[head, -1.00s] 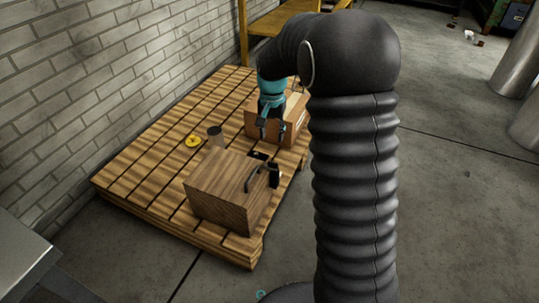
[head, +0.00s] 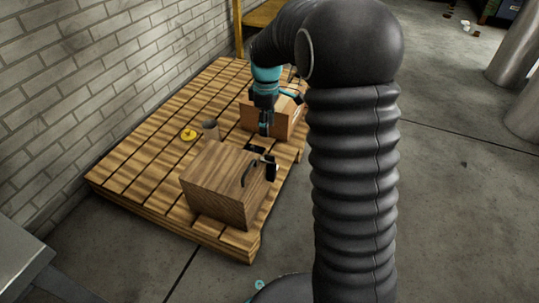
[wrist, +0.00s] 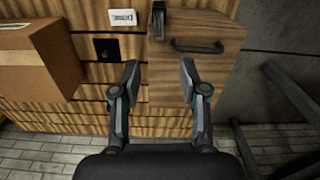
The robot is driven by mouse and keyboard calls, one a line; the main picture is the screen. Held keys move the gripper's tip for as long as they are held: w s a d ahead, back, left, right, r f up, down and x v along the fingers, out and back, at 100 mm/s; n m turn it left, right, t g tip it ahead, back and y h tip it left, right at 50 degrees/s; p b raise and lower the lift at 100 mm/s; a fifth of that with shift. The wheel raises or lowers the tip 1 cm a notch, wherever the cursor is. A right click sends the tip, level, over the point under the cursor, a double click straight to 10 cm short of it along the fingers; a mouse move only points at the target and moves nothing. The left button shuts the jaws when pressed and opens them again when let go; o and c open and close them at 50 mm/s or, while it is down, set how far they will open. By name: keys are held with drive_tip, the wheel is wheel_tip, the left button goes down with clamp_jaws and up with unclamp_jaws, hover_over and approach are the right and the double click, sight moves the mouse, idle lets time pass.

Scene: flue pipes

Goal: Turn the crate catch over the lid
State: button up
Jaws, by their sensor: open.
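The wooden crate (head: 215,190) stands on the slatted pallet, with a dark bar handle (head: 248,174) on its lid. The black catch (head: 271,168) is at the crate's edge, near the handle. In the wrist view the catch (wrist: 158,20) is at the corner of the crate (wrist: 215,75), beside the handle (wrist: 198,47). I cannot tell if it lies over the lid. My gripper (wrist: 160,72) is open and empty, its fingers apart, the right one overlapping the crate in the picture. In the head view my gripper (head: 278,112) is beyond the crate, apart from the catch.
A cardboard box (wrist: 40,65) stands on the pallet (head: 130,165), left in the wrist view. A black square (wrist: 108,48) and a white label (wrist: 122,18) are near the crate. A grey cup (head: 210,130) and a yellow piece (head: 188,134) are left of the gripper.

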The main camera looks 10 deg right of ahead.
sight(267, 155)
wheel_tip(267, 155, down, 13)
drive_tip(key=shift+f+b, duration=0.2)
drive_tip(key=shift+b, duration=0.9)
clamp_jaws()
